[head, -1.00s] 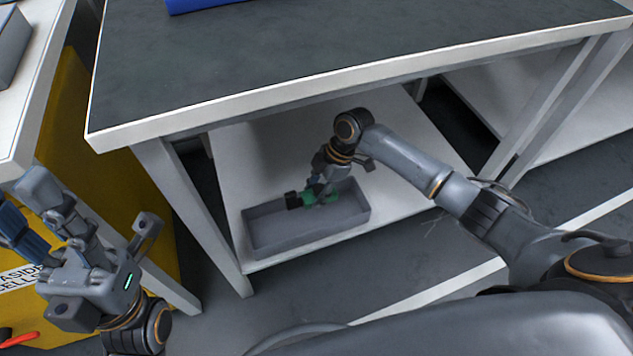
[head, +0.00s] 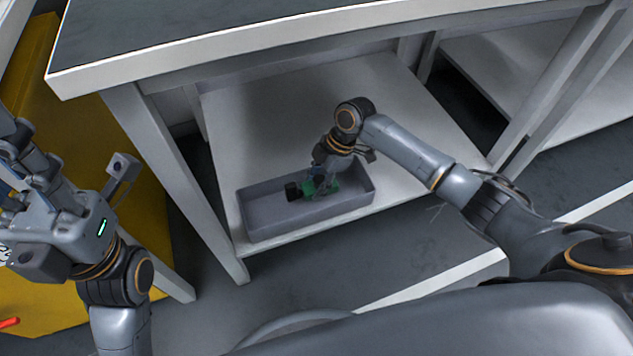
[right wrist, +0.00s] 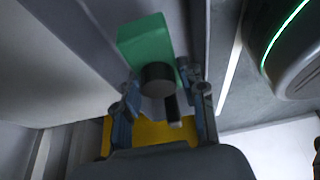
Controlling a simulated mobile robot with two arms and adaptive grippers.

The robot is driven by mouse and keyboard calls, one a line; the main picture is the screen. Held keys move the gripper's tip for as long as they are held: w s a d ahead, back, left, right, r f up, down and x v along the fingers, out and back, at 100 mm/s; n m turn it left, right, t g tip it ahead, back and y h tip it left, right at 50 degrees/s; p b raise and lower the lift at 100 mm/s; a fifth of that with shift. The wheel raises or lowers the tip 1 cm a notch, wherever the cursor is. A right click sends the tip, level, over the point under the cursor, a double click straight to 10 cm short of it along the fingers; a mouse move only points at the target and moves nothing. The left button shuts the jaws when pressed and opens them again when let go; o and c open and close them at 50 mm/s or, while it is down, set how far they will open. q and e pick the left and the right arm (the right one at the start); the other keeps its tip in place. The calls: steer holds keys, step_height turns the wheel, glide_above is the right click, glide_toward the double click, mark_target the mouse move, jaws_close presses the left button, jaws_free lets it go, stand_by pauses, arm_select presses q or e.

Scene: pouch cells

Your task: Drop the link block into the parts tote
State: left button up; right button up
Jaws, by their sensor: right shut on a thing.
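The link block is green with a dark round part; in the head view the green block (head: 328,186) is at the parts tote, and it also shows large in the right wrist view (right wrist: 146,42). My right gripper (head: 318,188) is shut on it; its fingers (right wrist: 163,104) sit either side of the block. The parts tote (head: 300,220) is a shallow grey open box on the lower shelf. The block is over or inside its opening; I cannot tell whether it touches the floor. My left gripper (head: 22,180) is at the left edge, far from the tote, its fingertips partly cut off.
The white lower shelf (head: 380,95) is bare around the tote. The table top (head: 220,22) overhangs it, with a table leg (head: 170,180) on the left. A yellow cabinet (head: 140,200) stands at the far left.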

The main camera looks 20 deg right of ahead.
steer(key=o, duration=1.3)
steer(key=shift+c, duration=0.2)
steer(key=v, duration=1.2)
